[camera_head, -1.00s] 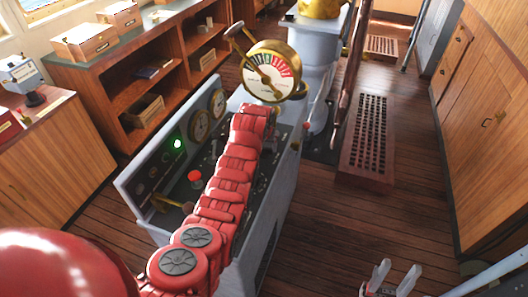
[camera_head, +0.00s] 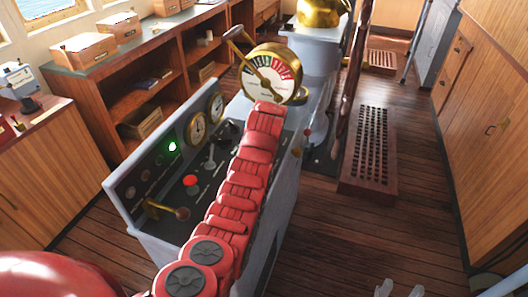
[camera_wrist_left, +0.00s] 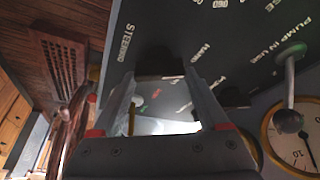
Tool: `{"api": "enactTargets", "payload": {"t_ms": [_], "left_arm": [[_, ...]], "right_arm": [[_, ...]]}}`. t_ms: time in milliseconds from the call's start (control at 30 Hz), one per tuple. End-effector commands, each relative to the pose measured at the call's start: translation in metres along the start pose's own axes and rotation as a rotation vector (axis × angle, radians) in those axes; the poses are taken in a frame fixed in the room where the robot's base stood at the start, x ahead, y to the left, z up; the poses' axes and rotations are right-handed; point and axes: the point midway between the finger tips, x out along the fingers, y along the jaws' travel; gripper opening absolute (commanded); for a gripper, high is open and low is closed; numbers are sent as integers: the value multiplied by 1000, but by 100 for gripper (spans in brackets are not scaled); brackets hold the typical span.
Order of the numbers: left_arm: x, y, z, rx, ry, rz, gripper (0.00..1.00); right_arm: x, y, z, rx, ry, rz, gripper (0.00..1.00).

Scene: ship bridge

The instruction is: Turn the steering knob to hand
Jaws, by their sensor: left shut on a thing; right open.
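The steering knob (camera_wrist_left: 160,62) is a dark knob on the black console panel (camera_wrist_left: 225,25), with STEERING and HAND lettering near it in the left wrist view. My left gripper (camera_wrist_left: 162,75) has its two fingers on either side of the knob and is shut on it. The knob's pointer direction is too dark to tell. In the head view my red left arm reaches over the console (camera_head: 285,190) and hides the knob and left gripper. My right gripper (camera_head: 398,289) is open and empty at the bottom edge, its two fingertips apart.
A brass telegraph dial (camera_head: 272,76) stands at the console's far end. A metal lever (camera_wrist_left: 288,85) and round gauge (camera_wrist_left: 300,140) are close to my left gripper. A red button (camera_head: 191,181) and brass lever (camera_head: 165,209) sit on the near panel. Open floor (camera_head: 400,225) lies right.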

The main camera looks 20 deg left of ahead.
Motion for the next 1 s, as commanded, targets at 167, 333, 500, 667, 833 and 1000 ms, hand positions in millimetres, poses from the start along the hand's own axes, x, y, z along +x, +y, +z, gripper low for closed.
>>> {"api": "enactTargets", "payload": {"t_ms": [167,333,500,667,833,1000], "left_arm": [[0,0,0,-1,-2,-1,81],[0,0,0,0,-1,0,100],[0,0,0,0,0,0,100],[-8,0,-1,0,3,1,100],[-35,1,0,-1,5,2,100],[-87,2,-4,2,3,2,100]], "right_arm": [[0,0,0,0,0,0,50],[0,0,0,0,0,0,50],[0,0,0,0,0,0,50],[-4,0,1,0,0,0,50],[-14,-1,2,0,0,0,50],[6,0,-1,0,0,0,50]]}}
